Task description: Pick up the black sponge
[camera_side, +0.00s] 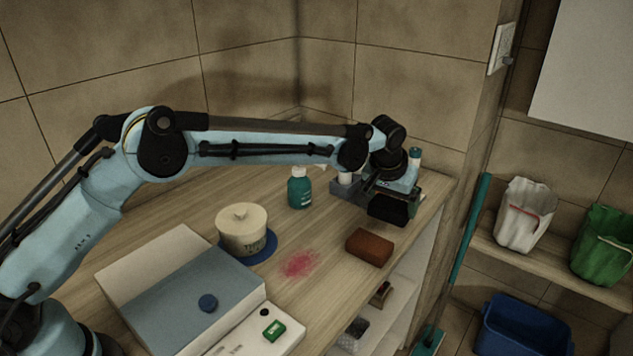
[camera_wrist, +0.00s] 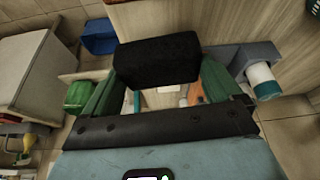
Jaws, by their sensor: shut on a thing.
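The black sponge (camera_side: 388,209) is held below my gripper (camera_side: 393,192) near the right end of the wooden counter, and it looks raised off the surface. In the wrist view the sponge (camera_wrist: 158,60) spans the space between the green fingers of my gripper (camera_wrist: 160,82). The fingers are shut on it, one at each side. The contact itself is partly hidden by the sponge.
A reddish-brown sponge (camera_side: 369,248) lies near the counter's front edge, beside a red stain (camera_side: 299,264). A teal bottle (camera_side: 300,188), a grey caddy (camera_side: 344,190) and a cream tub (camera_side: 242,231) stand behind. Open shelves lie below the front edge.

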